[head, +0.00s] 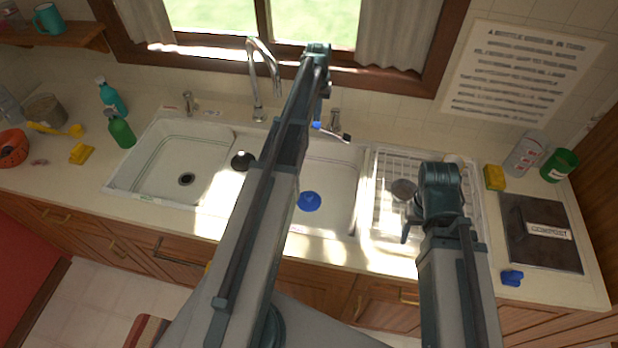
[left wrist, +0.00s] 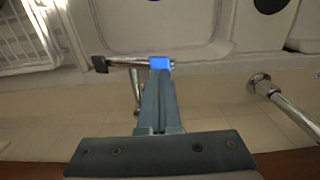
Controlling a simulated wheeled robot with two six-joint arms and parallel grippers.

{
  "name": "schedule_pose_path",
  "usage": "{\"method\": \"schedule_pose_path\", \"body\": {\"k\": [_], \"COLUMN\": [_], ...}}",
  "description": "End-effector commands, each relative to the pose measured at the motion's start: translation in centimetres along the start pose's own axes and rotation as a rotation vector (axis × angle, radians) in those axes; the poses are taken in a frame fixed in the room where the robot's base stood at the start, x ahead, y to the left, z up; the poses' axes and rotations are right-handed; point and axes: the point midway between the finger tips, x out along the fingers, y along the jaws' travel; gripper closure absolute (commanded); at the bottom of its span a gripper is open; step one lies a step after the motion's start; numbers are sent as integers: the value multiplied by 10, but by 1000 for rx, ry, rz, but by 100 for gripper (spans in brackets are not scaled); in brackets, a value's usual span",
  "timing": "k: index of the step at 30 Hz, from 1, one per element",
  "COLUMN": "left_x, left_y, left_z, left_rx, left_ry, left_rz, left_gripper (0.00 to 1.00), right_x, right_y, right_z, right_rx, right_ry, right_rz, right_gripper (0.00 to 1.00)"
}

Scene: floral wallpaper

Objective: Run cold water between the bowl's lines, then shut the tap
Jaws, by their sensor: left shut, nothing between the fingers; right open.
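The sink has a left bowl (head: 165,165) with thin lines around its wall and a dark drain (head: 187,180). The right bowl (head: 338,185) holds a blue round piece (head: 309,202). No water shows in the visible parts. A chrome spout (head: 254,85) stands behind them. The right tap has a lever with a blue end (head: 317,126) and a black end. My left gripper (left wrist: 158,80) is shut and empty, its tips at or just beside the lever's blue end (left wrist: 161,63); contact is unclear. My right gripper (head: 406,232) is open, over the drainer.
Another tap (head: 189,102) stands left of the spout. A black disc (head: 242,160) is on the divider. A wire rack (head: 385,222) fills the drainer. Green bottles (head: 120,129) stand left, a sponge (head: 494,178) right. My left arm hides part of the sink.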

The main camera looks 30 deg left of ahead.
Motion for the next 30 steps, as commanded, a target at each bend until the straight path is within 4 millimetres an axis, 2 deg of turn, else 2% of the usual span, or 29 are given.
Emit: {"method": "schedule_pose_path", "body": {"k": [30], "left_x": [34], "left_y": [0], "left_z": [0], "left_rx": [0], "left_ry": [0], "left_rz": [0], "left_gripper": [100], "right_x": [34], "right_y": [-3], "right_z": [-2], "right_rx": [-4], "right_ry": [0], "right_rz": [1], "right_gripper": [39]}}
